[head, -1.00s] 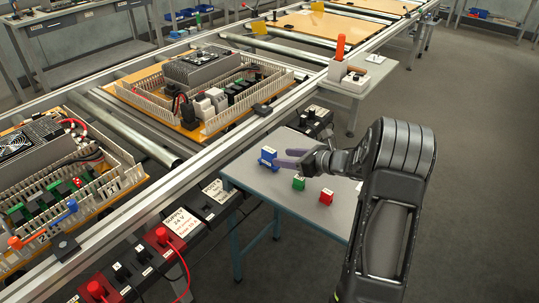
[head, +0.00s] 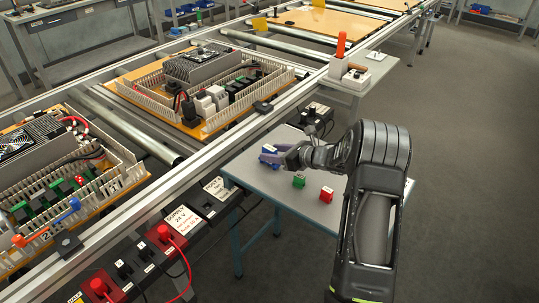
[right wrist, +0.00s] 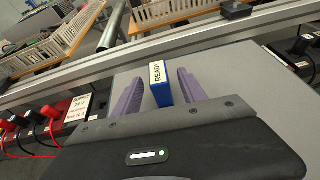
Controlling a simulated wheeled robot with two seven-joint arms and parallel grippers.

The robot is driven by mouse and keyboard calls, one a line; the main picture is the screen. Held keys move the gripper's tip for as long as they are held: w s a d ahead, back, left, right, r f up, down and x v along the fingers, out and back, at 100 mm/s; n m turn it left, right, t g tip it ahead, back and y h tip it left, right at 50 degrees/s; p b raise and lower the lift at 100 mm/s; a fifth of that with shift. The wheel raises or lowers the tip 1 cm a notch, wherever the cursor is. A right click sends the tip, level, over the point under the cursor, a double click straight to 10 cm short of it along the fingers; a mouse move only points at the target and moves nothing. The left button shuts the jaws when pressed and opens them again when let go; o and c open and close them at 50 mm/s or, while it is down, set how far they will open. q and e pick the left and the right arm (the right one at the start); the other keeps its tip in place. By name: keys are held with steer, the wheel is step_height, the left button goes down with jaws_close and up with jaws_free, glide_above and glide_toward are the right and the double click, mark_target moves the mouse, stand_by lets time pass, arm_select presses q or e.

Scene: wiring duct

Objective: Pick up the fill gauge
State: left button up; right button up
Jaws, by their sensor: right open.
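The blue block with a white READY label, which I take to be the fill gauge, stands on the small grey side table (head: 250,180). It shows in the right wrist view (right wrist: 162,95) and, partly covered by the fingers, in the head view (head: 268,148). My right gripper (right wrist: 160,77) is open, with one purple finger on each side of the block. Small gaps show between block and fingers. In the head view the right gripper (head: 272,155) is low over the table's far left part. My left gripper is not in view.
A green block (head: 299,181) and a red block (head: 326,194) stand on the same table, near my right arm. The conveyor rail (head: 215,145) with wired panels runs along the left. Black and red sockets (head: 160,237) line its side.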

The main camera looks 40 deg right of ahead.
steer(key=shift+x, duration=1.05)
steer(key=shift+c, duration=0.6)
jaws_close()
